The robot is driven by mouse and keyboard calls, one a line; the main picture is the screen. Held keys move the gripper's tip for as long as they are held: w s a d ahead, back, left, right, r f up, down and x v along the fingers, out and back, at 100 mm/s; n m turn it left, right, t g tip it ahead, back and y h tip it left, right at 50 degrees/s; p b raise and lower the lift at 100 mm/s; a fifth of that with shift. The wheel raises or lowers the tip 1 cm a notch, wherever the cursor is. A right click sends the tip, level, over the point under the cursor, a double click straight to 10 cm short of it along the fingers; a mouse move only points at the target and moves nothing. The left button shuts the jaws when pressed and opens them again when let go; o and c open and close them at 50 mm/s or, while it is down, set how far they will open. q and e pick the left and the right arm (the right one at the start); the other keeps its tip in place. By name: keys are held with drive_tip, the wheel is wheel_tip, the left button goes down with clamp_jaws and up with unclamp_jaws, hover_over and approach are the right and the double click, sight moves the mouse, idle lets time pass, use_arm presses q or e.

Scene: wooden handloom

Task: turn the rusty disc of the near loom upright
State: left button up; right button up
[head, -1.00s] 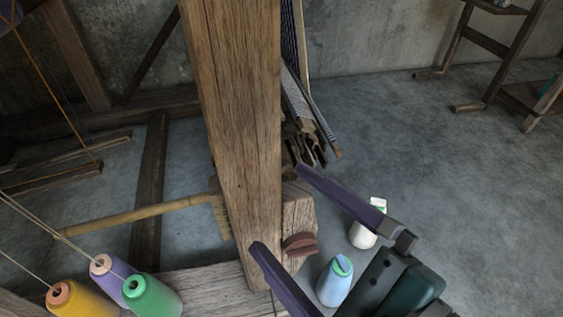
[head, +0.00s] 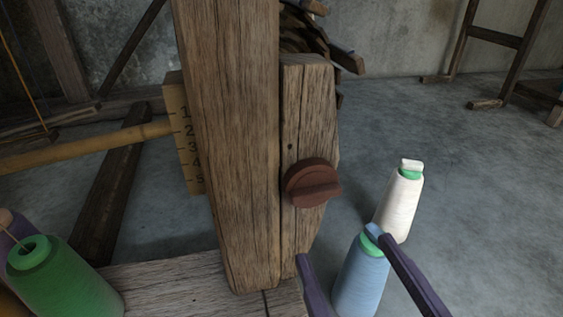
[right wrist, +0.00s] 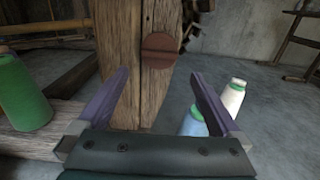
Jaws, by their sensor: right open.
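The rusty disc (head: 312,183) is a round reddish-brown knob with a raised bar across its face. It sits on the side board (head: 308,120) beside the loom's thick wooden post (head: 228,130). The bar lies close to level in the head view. The disc also shows in the right wrist view (right wrist: 158,50), beyond the fingertips and between their lines. My right gripper (head: 340,245) is open and empty, its two purple fingers below the disc and apart from it; it also shows in the right wrist view (right wrist: 158,78).
A blue thread cone (head: 359,280) and a white cone (head: 400,203) stand right of the post, the blue one close to my right fingers. A green cone (head: 62,285) stands at left. A numbered scale (head: 183,135) is behind the post.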

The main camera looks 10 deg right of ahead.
sight(318, 197)
drive_tip(key=w+b, duration=0.1)
drive_tip(key=w, duration=0.3)
drive_tip(key=w+b, duration=0.1)
drive_tip(key=w, duration=0.3)
drive_tip(key=shift+w+a, duration=0.2)
drive_tip(key=shift+w, duration=0.1)
drive_tip(key=shift+c, duration=0.2)
drive_tip(key=c, duration=1.1)
